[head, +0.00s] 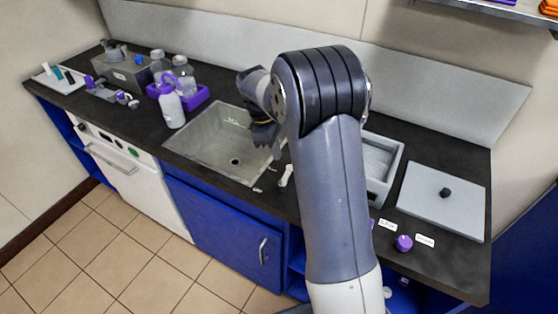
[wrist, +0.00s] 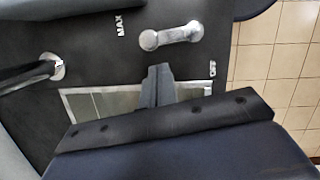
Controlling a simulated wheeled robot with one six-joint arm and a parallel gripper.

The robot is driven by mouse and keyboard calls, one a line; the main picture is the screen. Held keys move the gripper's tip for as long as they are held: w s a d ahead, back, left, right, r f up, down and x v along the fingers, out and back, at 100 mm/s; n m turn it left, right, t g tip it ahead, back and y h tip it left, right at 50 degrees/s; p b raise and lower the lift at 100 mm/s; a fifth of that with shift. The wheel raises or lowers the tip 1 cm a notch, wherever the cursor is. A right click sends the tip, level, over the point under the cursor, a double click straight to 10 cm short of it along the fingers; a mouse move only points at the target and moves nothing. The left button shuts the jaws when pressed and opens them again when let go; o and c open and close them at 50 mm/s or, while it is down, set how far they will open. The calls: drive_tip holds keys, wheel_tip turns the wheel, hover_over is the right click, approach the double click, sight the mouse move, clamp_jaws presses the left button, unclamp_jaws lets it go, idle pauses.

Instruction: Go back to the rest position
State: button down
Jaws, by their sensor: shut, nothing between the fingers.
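My gripper (wrist: 159,70) is shut and empty in the wrist view, its fingers pressed together over the dark counter (wrist: 85,65). In the head view my arm rises through the middle and bends over the sink (head: 205,145). The gripper end hangs over the sink's right side, and its fingertips are hard to make out there. A pale lever handle (head: 286,176) stands on the counter just right of the sink. The lever (wrist: 170,37) also shows in the wrist view, between the MAX and OFF labels, apart from the fingers.
Left of the sink stand a purple tray (head: 199,98) with bottles and a white bottle (head: 171,105). Right of my arm are a grey basin (head: 397,160), a grey lidded plate (head: 420,198) and a purple knob (head: 404,243). The tiled floor in front is clear.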

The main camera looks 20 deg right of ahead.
drive_tip(key=v, duration=0.5)
drive_tip(key=shift+a+r, duration=0.1)
drive_tip(key=shift+r, duration=0.3)
drive_tip(key=x, duration=1.1)
drive_tip(key=shift+w+a+f, duration=0.1)
drive_tip(key=shift+a, duration=0.1)
drive_tip(key=shift+a+n+b, duration=0.3)
drive_tip(key=shift+a+b, duration=0.05)
drive_tip(key=shift+a+n, duration=0.15)
drive_tip(key=shift+n, duration=0.15)
drive_tip(key=shift+r, duration=0.2)
